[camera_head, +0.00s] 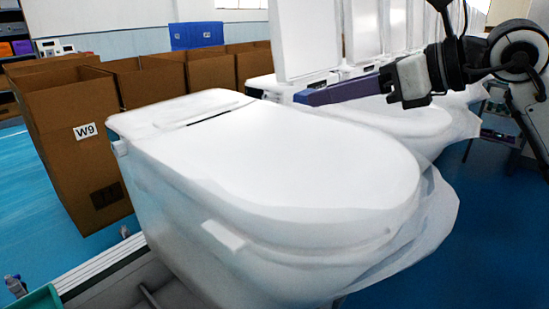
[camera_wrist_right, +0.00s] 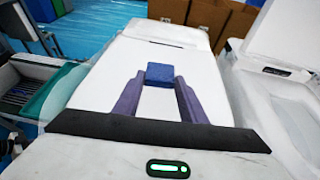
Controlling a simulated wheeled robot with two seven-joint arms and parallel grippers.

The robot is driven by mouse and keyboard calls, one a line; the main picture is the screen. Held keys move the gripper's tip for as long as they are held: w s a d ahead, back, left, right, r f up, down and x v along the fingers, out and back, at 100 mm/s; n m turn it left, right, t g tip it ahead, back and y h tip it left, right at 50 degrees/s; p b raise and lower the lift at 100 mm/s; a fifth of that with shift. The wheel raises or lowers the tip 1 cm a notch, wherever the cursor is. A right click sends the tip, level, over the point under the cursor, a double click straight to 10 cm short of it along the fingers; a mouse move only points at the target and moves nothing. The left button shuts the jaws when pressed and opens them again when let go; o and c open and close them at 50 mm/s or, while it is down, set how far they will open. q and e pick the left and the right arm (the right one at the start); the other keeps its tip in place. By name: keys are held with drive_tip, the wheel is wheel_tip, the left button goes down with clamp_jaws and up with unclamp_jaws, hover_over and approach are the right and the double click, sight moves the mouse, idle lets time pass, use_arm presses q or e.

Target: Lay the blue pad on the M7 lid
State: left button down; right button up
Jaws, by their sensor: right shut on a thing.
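A white toilet with its lid (camera_head: 290,160) closed fills the middle of the head view. The lid also shows in the wrist view (camera_wrist_right: 105,75), beneath the fingers; I cannot read an M7 mark on it. My right gripper (camera_head: 304,97) is above the lid's far right side, its purple fingers pointing left. In the wrist view the right gripper (camera_wrist_right: 160,80) is shut on the small blue pad (camera_wrist_right: 161,71), held between the fingertips. The pad looks apart from the lid. My left gripper is not in view.
Open cardboard boxes (camera_head: 70,130), one marked W9, stand behind and left. More white toilets with raised lids (camera_head: 305,40) line up at the back right. White wrapping (camera_head: 440,215) hangs around the near toilet. A green tray (camera_head: 38,299) is at the lower left.

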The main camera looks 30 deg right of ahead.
drive_tip(key=b, duration=0.3)
hover_over(330, 159)
drive_tip(key=shift+m+h, duration=0.3)
drive_tip(key=shift+h, duration=0.1)
wheel_tip(330, 159, down, 5)
drive_tip(key=shift+r, duration=0.15)
wheel_tip(330, 159, down, 5)
drive_tip(key=shift+r+b, duration=0.1)
drive_tip(key=shift+b, duration=0.5)
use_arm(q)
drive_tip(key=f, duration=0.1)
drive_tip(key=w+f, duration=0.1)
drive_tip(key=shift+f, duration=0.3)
